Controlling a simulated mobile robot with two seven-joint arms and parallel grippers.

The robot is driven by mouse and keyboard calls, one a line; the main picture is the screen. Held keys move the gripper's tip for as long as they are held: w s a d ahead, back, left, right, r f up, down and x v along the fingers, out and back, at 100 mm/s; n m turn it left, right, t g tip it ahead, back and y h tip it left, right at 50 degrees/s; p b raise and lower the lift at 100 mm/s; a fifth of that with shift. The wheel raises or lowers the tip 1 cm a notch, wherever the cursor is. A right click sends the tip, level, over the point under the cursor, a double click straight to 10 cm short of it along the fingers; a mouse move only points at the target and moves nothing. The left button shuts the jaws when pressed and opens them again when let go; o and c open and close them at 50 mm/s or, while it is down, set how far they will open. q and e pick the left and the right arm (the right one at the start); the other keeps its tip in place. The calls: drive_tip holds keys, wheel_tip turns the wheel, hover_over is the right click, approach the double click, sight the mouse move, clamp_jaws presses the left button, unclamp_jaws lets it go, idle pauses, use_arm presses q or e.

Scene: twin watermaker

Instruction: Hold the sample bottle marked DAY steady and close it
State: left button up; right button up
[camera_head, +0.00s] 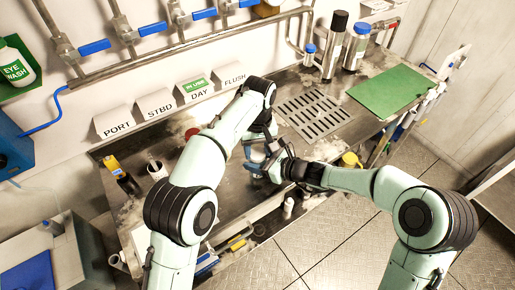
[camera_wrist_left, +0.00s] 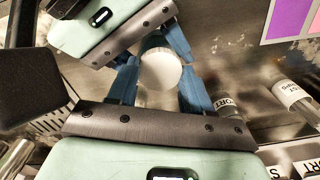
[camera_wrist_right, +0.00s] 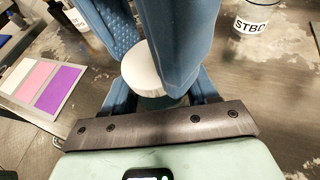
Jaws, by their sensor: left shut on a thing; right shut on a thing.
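A sample bottle with a round white cap is between my two grippers over the bench; the cap shows in the left wrist view (camera_wrist_left: 160,68) and in the right wrist view (camera_wrist_right: 143,72). My left gripper (camera_head: 256,157) has its blue fingers on both sides of the white cap. My right gripper (camera_head: 276,168) is shut around the bottle's body (camera_wrist_right: 160,102), lower than the left fingers. The cap sits over the bottle's top; whether it is fully seated I cannot tell. Fingers hide most of the bottle, and I cannot read its label.
The DAY sign (camera_head: 199,93) is on the back ledge. A drain grate (camera_head: 313,113), green mat (camera_head: 388,90) and tall bottles (camera_head: 335,45) lie to the right.

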use_arm(q)
drive_tip(key=shift+s+d+r, duration=0.15)
drive_tip(key=shift+d+r, duration=0.05)
drive_tip(key=shift+d, duration=0.15)
use_arm(e)
drive_tip(key=shift+a+r, duration=0.15)
drive_tip(key=shift+a, duration=0.1)
use_arm(q)
drive_tip(key=shift+a+f, duration=0.15)
drive_tip(key=shift+f, duration=0.5)
drive_tip(key=shift+a+f, duration=0.15)
drive_tip(key=shift+a, duration=0.1)
use_arm(e)
drive_tip(key=shift+s+r, duration=0.1)
idle(0.3)
use_arm(q)
drive_tip(key=shift+r, duration=0.25)
drive_tip(key=shift+d+r, duration=0.15)
drive_tip(key=shift+r, duration=0.15)
idle(0.5)
drive_tip(key=shift+d+r, duration=0.1)
drive_tip(key=shift+r, duration=0.1)
